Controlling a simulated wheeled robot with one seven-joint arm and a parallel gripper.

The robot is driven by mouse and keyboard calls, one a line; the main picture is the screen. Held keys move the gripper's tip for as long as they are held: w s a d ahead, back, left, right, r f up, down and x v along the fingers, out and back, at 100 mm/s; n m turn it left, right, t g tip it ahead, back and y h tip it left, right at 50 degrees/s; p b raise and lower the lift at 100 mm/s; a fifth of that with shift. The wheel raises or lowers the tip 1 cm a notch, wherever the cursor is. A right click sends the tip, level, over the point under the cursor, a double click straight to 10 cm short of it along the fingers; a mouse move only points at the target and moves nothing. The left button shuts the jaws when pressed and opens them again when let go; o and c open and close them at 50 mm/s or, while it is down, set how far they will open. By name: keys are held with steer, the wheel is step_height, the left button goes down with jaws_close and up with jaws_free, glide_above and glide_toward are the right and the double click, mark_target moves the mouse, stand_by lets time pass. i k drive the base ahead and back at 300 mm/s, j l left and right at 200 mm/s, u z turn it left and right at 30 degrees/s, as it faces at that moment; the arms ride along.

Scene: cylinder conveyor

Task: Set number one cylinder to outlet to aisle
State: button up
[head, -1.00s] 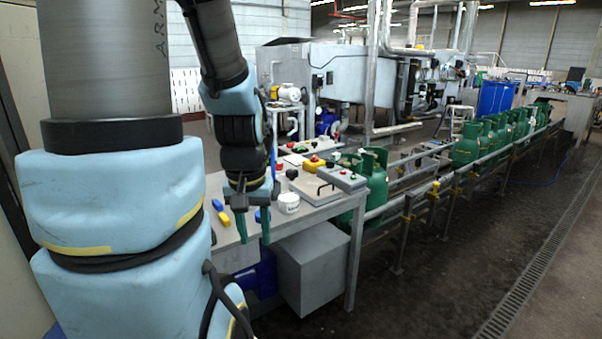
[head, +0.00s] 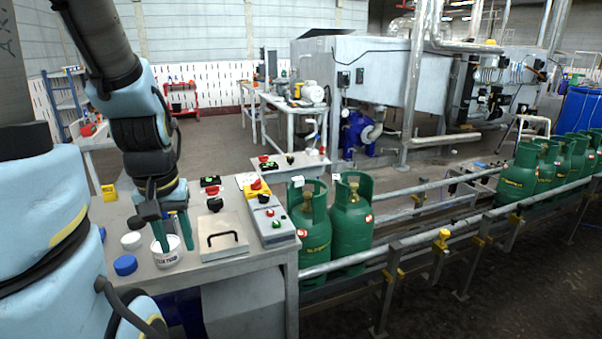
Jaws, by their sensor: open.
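Two green gas cylinders stand upright side by side at the near end of the conveyor, just right of the control table. The left cylinder (head: 310,232) and the right cylinder (head: 352,228) each have a small white tag at the top; I cannot read any number on the tags. My gripper (head: 172,232) hangs fingers down over the left part of the table, open, with its green fingers at a white tub (head: 167,251). I cannot tell whether they touch the tub. The gripper is well left of the cylinders. No outlet sign is readable.
The control table (head: 215,277) carries a panel with a red button (head: 256,184), a box with a black handle (head: 220,236) and a blue lid (head: 125,265). Conveyor rails (head: 420,242) run right to several more green cylinders (head: 520,172). Dark floor lies in front.

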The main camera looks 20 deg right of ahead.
mark_target(310, 219)
steer(key=l+u, duration=0.2)
steer(key=l, duration=0.45)
steer(key=l+u, duration=0.25)
steer(key=l, duration=0.4)
steer(key=l+u, duration=0.2)
steer(key=l, duration=0.4)
steer(key=k+l+u, duration=0.2)
steer(key=l, duration=0.4)
steer(key=i+l+u, duration=0.1)
steer(key=l+u, duration=0.25)
steer(key=l, duration=0.35)
steer(key=l+u, duration=0.35)
steer(key=l, duration=0.4)
